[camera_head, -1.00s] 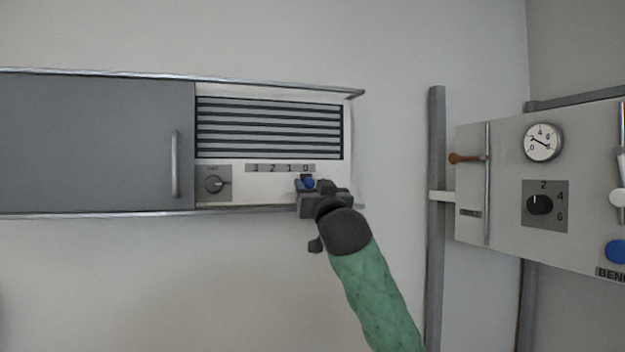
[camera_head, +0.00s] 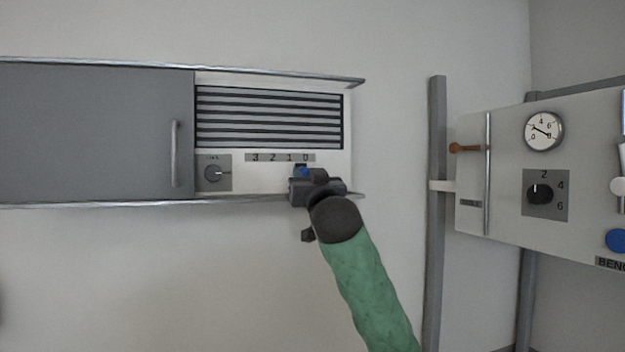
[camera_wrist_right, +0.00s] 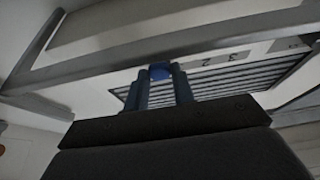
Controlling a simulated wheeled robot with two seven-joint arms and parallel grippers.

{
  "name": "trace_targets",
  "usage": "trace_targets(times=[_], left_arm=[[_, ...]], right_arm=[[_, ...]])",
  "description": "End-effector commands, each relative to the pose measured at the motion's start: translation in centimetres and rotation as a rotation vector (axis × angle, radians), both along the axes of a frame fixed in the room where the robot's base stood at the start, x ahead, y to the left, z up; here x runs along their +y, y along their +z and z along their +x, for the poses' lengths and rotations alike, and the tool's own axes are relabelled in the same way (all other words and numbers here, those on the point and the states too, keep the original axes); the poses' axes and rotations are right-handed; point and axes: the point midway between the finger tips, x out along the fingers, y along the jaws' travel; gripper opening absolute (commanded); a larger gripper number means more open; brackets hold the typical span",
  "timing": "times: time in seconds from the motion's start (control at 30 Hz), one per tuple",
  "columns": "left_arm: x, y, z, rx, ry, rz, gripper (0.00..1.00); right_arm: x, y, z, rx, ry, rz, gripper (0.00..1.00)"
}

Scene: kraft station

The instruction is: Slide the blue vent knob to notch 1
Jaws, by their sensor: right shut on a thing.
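The blue vent knob (camera_head: 303,171) sits under the number strip (camera_head: 280,157), which reads 3, 2, 1, 0 from left to right. The knob is just below the 0, a touch toward the 1. My right gripper (camera_head: 304,179) reaches up from below and is shut on the knob, hiding its lower part. In the right wrist view the knob (camera_wrist_right: 160,71) shows blue between the two fingers (camera_wrist_right: 160,82). The slot it slides in is hard to make out. My left gripper is not in view.
The slatted vent (camera_head: 270,118) is above the strip. A small dial (camera_head: 213,173) is left of the strip, beside a grey door with a handle (camera_head: 175,160). Metal rails run above and below the panel.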

Motion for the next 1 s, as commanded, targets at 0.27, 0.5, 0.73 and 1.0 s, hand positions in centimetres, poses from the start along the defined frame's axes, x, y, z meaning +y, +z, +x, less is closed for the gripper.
trace_targets(times=[0.27, 0.5, 0.73, 1.0], left_arm=[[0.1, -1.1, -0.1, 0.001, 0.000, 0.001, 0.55], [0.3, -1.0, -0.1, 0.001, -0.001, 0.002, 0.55], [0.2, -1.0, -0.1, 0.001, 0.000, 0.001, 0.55], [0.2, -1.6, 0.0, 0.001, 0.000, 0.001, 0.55]], right_arm=[[2.4, -0.1, -0.8, 0.000, 0.002, 0.000, 0.00], [2.4, -0.1, -0.8, 0.001, 0.001, 0.000, 0.00], [2.4, 0.0, -0.8, 0.000, 0.002, 0.000, 0.45], [2.2, -0.4, -1.3, 0.000, 0.002, 0.000, 0.45]])
